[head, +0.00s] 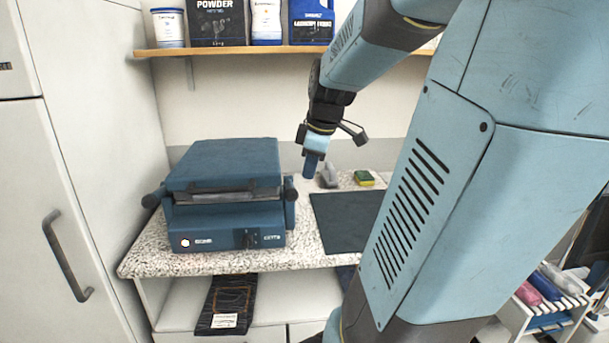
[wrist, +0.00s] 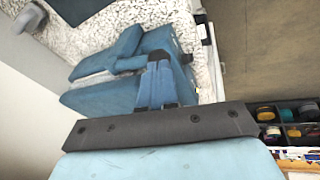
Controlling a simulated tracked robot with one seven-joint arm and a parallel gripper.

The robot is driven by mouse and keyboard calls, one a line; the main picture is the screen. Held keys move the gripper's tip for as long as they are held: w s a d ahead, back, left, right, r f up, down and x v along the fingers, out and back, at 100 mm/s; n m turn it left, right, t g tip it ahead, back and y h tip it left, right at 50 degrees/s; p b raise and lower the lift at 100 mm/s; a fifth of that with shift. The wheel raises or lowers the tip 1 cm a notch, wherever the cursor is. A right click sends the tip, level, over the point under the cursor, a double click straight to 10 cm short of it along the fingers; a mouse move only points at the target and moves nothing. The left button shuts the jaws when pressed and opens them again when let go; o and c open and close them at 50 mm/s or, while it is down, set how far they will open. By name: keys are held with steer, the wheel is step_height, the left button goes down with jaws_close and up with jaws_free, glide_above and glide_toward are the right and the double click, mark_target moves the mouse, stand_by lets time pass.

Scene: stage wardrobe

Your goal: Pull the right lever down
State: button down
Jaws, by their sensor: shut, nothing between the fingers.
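A blue press-like machine (head: 225,165) stands on the speckled counter, its lid lying nearly flat on the body. The right lever (head: 290,188) shows as a short dark piece at its right side. A matching left lever with a dark knob (head: 153,198) sticks out at its left side. My gripper (head: 311,172) points down, shut and empty, a little above and to the right of the right lever, apart from it in the head view.
A dark mat (head: 345,222) lies on the counter (head: 150,262) right of the machine. A sponge (head: 364,178) and a grey object (head: 328,175) lie behind it. A shelf (head: 230,50) with containers hangs above. A white cabinet (head: 60,190) stands at the left.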

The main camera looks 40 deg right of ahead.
steer(key=s+a+r, duration=0.1)
steer(key=s+r, duration=0.2)
steer(key=s, duration=0.2)
steer(key=shift+a+r, duration=0.25)
steer(key=shift+a, duration=0.15)
